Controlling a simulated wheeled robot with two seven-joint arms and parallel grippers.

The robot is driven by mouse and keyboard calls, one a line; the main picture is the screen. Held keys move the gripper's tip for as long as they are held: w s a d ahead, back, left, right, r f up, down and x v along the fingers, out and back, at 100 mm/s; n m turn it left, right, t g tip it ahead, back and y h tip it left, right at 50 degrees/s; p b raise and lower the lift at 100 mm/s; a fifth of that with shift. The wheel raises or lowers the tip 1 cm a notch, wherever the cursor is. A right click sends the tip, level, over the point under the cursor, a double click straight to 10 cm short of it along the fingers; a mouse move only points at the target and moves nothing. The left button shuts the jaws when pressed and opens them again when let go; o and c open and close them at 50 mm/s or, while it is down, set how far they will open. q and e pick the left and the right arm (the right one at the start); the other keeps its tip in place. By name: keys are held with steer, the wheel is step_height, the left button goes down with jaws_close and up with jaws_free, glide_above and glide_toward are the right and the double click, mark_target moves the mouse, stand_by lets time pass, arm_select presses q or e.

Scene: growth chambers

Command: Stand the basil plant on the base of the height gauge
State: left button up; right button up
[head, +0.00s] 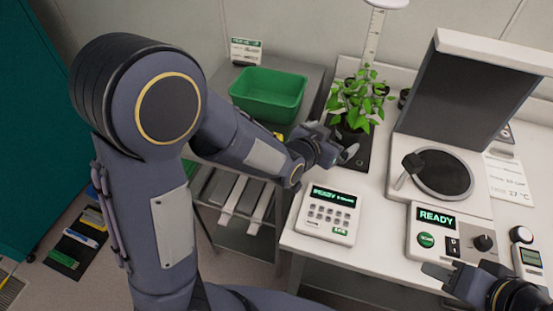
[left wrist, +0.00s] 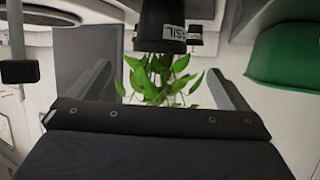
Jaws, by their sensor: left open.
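The basil plant (head: 358,98) has bright green leaves in a black pot and stands upright at the back left of the white bench. The left wrist view shows its labelled pot (left wrist: 160,27) upside down, with the leaves between the fingers. The height gauge (head: 374,38) has a white upright scale behind the plant. A dark flat plate (head: 362,158), apparently its base, shows by the pot; I cannot tell whether the pot rests on it.
A green bin (head: 268,94) stands on a side table to the left. A keypad box (head: 328,214) sits in front of the plant. A round dark plate device (head: 443,173) with a raised lid and a READY control box (head: 437,232) fill the right.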

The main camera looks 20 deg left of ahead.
arm_select(q)
steer(key=s+a+r+n+g, duration=0.3)
steer(key=s+a+n, duration=0.1)
steer(key=s+a, duration=0.7)
steer(key=s+a+n+g, duration=0.1)
steer(key=s+a+g, duration=0.1)
steer(key=s, duration=0.6)
steer(key=s+a+n+g+y, duration=0.1)
steer(key=s+a+g, duration=0.1)
steer(key=s, duration=0.6)
steer(key=shift+s+a, duration=0.4)
steer(key=shift+a, duration=0.3)
